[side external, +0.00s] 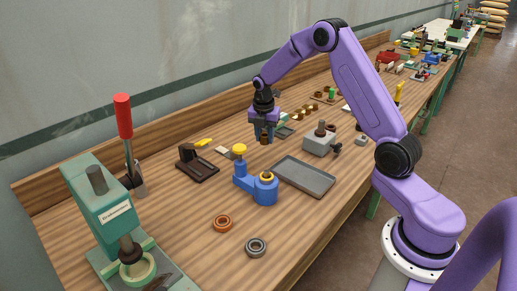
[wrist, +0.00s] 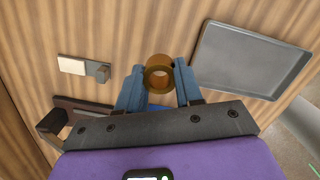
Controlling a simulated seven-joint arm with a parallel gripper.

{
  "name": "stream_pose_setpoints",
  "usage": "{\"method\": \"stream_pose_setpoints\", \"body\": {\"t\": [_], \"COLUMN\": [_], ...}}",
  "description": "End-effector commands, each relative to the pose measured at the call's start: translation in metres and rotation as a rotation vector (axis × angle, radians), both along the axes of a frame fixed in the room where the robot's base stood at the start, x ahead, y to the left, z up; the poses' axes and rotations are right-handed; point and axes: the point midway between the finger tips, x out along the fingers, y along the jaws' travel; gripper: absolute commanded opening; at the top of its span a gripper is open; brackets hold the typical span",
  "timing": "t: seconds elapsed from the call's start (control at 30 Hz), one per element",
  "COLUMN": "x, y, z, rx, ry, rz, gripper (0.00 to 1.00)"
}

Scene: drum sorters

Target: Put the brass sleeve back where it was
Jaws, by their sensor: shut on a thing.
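My gripper (side external: 264,136) is shut on the brass sleeve (side external: 264,139) and holds it above the wooden bench. In the wrist view the sleeve (wrist: 150,83) sits between the blue-grey fingertips of my gripper (wrist: 158,82), its round bore facing the camera. Several brass-coloured pieces (side external: 306,109) stand farther back on the bench, beyond my gripper. They are too small to tell apart clearly. The pictures do not show which spot the held sleeve came from.
A grey tray (side external: 304,177) lies right of a blue fixture (side external: 264,190). A dark stand (side external: 197,168) is to the left. A grey block with a shaft (side external: 319,143) is at right. Copper (side external: 222,224) and grey (side external: 256,247) rings lie in front; a green press (side external: 103,205) stands left.

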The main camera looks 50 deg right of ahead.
Motion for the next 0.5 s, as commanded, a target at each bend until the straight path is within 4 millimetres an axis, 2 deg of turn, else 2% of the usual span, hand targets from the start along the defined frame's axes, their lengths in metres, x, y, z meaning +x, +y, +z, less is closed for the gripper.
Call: {"method": "stream_pose_setpoints", "body": {"t": [0.03, 0.2, 0.5], "x": [0.006, 0.023, 0.036], "y": [-0.002, -0.006, -0.009], "z": [-0.009, -0.029, -0.045], "rx": [0.0, -0.001, -0.001], "ry": [0.001, -0.001, -0.001], "rz": [0.0, 0.001, 0.001], "gripper": [0.0, 0.0, 0.0]}}
